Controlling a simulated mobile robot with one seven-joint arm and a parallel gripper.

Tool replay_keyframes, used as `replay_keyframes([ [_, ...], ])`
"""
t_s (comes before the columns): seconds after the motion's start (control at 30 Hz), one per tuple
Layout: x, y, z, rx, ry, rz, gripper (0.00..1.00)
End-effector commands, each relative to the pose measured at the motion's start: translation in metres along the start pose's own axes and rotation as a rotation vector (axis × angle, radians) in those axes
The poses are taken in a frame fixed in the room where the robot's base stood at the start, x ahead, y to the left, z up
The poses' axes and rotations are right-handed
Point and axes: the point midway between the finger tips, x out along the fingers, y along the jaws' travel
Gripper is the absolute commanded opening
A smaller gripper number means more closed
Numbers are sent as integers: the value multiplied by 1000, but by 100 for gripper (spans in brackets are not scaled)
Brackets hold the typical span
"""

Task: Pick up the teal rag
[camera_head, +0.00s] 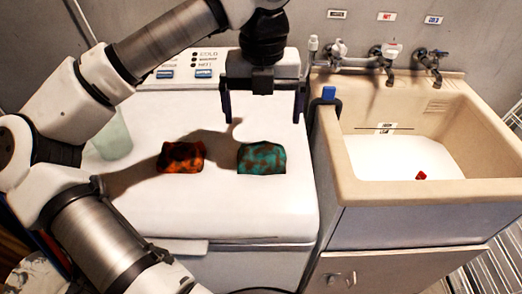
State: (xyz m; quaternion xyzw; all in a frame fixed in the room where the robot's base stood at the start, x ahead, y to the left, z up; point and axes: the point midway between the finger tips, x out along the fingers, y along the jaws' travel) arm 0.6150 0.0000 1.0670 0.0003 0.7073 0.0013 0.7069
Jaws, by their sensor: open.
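The teal rag (262,158) lies folded on the white top of the washing machine, near its right side. It is teal with brown stains. My gripper (263,116) points down above and slightly behind the rag in the picture. Its two fingers are spread wide and nothing is between them. The fingers look apart from the rag, but the exact height is hard to tell.
An orange-red stained rag (182,157) lies left of the teal one. A translucent pale green container (113,137) stands farther left, partly behind my arm. A beige sink (440,190) with taps (387,52) and a small red object (421,175) is at right.

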Motion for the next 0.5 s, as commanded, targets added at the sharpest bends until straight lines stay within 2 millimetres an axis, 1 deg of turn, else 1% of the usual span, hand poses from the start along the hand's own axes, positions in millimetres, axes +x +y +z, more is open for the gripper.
replay_keyframes([
  [0.03,9,0,-1,2,2,-2,100],
  [0.1,19,0,0,1,1,-2,100],
  [0.2,28,0,0,1,0,-3,100],
  [0.37,38,0,-2,1,1,-2,100],
  [0.5,55,0,-5,3,2,-4,100],
])
